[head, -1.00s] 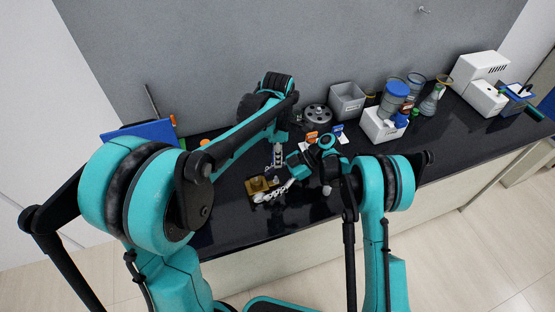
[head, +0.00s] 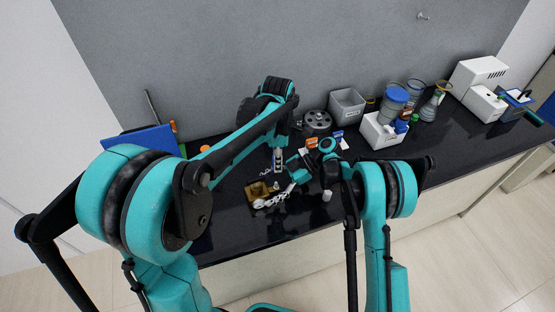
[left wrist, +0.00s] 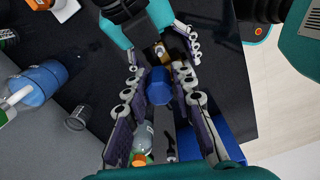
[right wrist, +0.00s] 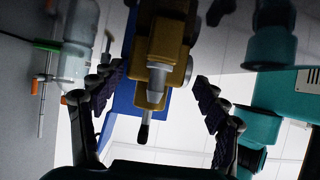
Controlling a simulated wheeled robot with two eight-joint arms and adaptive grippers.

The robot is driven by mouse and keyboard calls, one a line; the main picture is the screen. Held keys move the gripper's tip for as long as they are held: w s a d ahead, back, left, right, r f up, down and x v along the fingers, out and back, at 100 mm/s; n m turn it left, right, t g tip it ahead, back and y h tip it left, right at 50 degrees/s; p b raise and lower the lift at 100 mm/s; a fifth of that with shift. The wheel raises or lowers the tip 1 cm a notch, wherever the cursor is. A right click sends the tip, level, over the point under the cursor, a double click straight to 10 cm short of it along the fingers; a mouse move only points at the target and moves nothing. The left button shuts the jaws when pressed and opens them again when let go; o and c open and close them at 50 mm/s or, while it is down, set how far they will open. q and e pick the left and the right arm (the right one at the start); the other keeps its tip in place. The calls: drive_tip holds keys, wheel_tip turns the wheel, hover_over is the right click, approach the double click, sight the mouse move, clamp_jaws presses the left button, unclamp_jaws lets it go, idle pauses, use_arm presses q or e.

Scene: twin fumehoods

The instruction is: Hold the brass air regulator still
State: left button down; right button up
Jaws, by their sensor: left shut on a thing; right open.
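The brass air regulator (head: 257,190) is on the dark bench top, below my left gripper in the head view. My left gripper (head: 278,168) points down beside it. In the left wrist view its fingers are shut on a blue cylindrical piece (left wrist: 158,86); whether this belongs to the regulator I cannot tell. Some brass (left wrist: 178,47) shows beyond it.
A blue panel (head: 142,139) stands at the back left. A grey bin (head: 347,106), a dark round weight-like object (head: 317,121), a white box (head: 383,130) and blue-capped containers (head: 394,99) stand behind and right. The bench front right of my arms is clear.

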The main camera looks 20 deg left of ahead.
drive_tip(key=shift+r, duration=0.3)
drive_tip(key=o, duration=0.6)
drive_tip(key=shift+c, duration=0.2)
drive_tip(key=shift+o, duration=0.2)
drive_tip(key=v, duration=0.8)
